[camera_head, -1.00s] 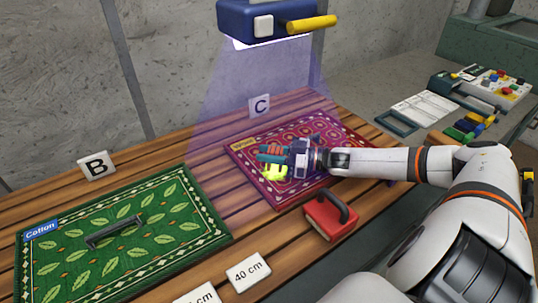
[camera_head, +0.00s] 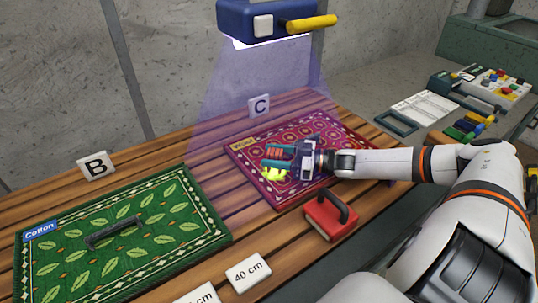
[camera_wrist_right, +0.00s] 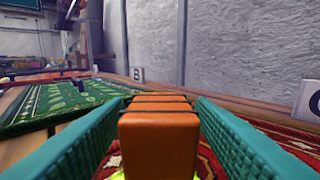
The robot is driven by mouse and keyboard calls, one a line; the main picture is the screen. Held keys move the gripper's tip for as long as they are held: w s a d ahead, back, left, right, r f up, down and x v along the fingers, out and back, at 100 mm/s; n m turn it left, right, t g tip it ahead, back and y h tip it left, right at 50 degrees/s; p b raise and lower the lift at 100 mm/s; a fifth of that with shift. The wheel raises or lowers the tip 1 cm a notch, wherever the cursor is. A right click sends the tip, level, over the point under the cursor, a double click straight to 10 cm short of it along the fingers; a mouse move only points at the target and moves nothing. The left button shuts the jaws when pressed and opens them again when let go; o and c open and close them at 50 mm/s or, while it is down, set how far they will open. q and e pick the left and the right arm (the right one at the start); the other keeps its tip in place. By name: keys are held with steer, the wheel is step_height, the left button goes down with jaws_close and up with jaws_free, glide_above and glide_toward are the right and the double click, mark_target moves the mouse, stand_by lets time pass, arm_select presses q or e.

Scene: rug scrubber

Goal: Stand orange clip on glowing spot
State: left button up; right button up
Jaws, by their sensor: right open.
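The orange clip (camera_head: 277,154) is between the teal fingers of my right gripper (camera_head: 280,158), over the purple-red rug by sign C. In the right wrist view the orange clip (camera_wrist_right: 158,145) looks upright, with one finger on each side. The gripper is open around it; whether the fingers still touch its sides is hard to tell. The glowing yellow-green spot (camera_head: 274,175) shows on the rug just below the fingers, partly covered. Bits of the glow show at the clip's base in the wrist view. My left gripper is out of view.
A red block with a dark handle (camera_head: 331,218) stands at the rug's front edge, near my right forearm. A green rug (camera_head: 60,262) with a handle lies left. A blue lamp unit (camera_head: 250,20) hangs above. Bare planks (camera_head: 215,185) lie between the rugs.

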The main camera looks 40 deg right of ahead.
mark_target(282, 156)
steer(key=v, duration=0.6)
stand_by(0.4)
